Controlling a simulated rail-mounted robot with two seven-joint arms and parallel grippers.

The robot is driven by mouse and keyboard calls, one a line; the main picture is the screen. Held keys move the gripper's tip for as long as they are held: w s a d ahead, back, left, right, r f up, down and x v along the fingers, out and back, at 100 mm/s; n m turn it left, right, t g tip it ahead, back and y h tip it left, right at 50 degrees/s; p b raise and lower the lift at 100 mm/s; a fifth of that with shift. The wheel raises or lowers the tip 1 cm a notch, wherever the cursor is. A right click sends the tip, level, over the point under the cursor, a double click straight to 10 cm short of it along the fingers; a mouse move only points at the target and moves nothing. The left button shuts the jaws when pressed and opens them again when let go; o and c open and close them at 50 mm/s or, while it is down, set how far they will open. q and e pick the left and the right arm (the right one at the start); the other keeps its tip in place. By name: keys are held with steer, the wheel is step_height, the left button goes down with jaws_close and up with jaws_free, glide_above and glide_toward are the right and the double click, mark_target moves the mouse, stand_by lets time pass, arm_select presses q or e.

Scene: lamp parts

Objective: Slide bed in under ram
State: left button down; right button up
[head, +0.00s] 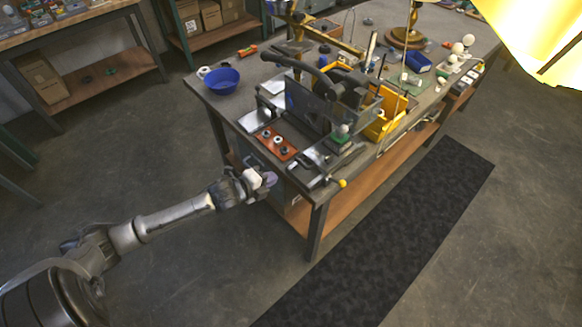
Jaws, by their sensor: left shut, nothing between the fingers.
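A dark press-like fixture (345,90) with a curved arm and a clear guard panel (305,103) stands on the near end of the workbench. I take its dark upper part as the ram, but its lower end is hidden. A reddish-brown plate (288,153) with several small round parts lies in front of it, between metal rails or clamps. I cannot tell for certain which piece is the bed. My left gripper (268,180) is shut and empty, in front of the bench's near left side, apart from the fixture. My right gripper is not in view.
A metal bar with a yellow knob (341,183) sticks out at the bench's near corner. A blue bowl (221,81) stands at the back left. Yellow bins (388,120) sit right of the fixture. A dark mat (400,235) lies on open floor.

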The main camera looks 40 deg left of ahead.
mark_target(291, 172)
arm_select(q)
steer(key=x, duration=0.5)
steer(key=r+b+x, duration=0.1)
steer(key=x, duration=0.1)
steer(key=shift+w, duration=0.45)
steer(key=shift+w+d+r, duration=0.1)
steer(key=shift+w+r, duration=0.05)
steer(key=shift+w, duration=0.5)
